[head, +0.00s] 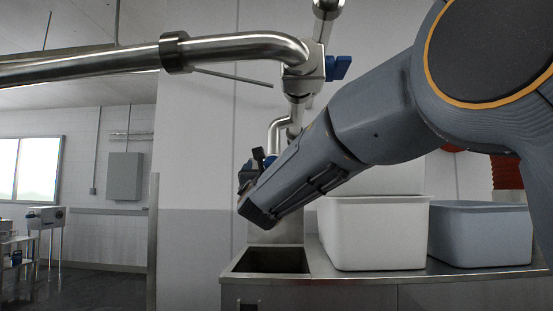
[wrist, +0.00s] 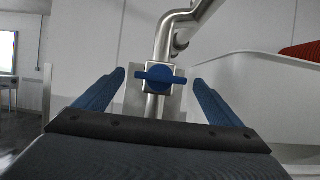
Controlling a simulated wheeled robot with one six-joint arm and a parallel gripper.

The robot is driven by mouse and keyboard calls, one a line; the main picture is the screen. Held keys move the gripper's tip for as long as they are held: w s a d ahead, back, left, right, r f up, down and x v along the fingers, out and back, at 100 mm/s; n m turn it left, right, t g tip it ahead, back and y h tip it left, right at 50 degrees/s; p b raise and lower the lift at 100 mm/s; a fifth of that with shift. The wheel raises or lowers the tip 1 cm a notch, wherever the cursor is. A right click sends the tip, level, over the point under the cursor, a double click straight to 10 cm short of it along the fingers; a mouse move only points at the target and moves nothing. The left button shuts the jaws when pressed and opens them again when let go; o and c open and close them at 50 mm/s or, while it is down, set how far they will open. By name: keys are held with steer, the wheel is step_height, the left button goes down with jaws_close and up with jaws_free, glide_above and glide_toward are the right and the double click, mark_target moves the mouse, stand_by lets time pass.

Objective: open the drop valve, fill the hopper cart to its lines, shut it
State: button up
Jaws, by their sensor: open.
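A valve with a blue handle (wrist: 160,76) shows in the wrist view on a metal pipe, its handle lying level across the pipe. My gripper (wrist: 159,80) is open, with one blue finger on each side of the valve in this view. No contact shows, and the distance to the handle is unclear. In the head view my gripper (head: 256,166) is largely hidden behind my own forearm. Another valve with a blue handle (head: 338,67) sits on the upper pipe. I cannot tell which is the drop valve. No hopper cart or fill lines can be made out.
A steel sink basin (head: 270,261) is set in the counter below my forearm. A white tub (head: 372,235) and a grey-blue tub (head: 480,236) stand to its right. A large steel pipe (head: 90,65) crosses the upper left. Open floor (head: 95,290) lies at the left.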

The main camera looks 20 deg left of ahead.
mark_target(272, 161)
steer(key=shift+p+x, duration=0.95)
steer(key=shift+x, duration=1.2)
steer(key=c, duration=1.1)
steer(key=shift+o, duration=0.2)
